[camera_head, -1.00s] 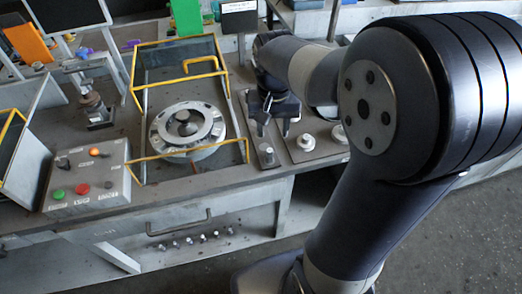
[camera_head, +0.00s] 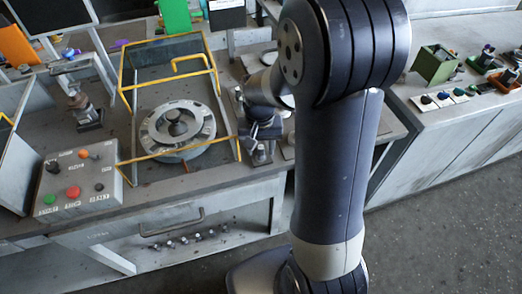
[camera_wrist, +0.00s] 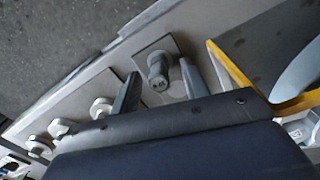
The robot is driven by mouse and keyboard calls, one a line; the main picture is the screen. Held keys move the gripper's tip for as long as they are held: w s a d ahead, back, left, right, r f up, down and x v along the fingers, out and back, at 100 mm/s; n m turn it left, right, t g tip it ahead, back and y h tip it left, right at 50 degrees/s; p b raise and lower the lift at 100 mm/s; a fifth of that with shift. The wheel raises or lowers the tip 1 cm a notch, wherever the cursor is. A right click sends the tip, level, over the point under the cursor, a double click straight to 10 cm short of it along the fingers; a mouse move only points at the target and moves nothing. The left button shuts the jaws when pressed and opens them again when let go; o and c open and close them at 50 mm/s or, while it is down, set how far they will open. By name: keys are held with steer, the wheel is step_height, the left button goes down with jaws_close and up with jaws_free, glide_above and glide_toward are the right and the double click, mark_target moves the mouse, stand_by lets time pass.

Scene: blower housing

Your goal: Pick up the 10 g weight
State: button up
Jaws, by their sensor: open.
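I cannot read which is the 10 g weight. A dark grey cylindrical piece (camera_wrist: 158,66) stands on its own small square plate beside them; it also shows in the head view (camera_head: 261,154). My gripper (camera_wrist: 161,88) is open and empty, with one finger on either side of this cylinder in the wrist picture. Whether it touches cannot be told. In the head view my gripper (camera_head: 262,134) is just above the cylinder, and my arm hides most of the weights.
A yellow-edged glass enclosure (camera_head: 225,120) around a round dial-like device (camera_head: 178,127) stands just left of my gripper. A control box (camera_head: 80,180) with coloured buttons is farther left. A second bench (camera_head: 440,115) with small items is at right.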

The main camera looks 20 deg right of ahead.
mark_target(261, 147)
steer(key=shift+f, duration=0.35)
jaws_close()
stand_by(0.3)
step_height(261, 147, up, 15)
steer(key=p, duration=0.4)
stand_by(0.5)
steer(key=shift+r, duration=0.1)
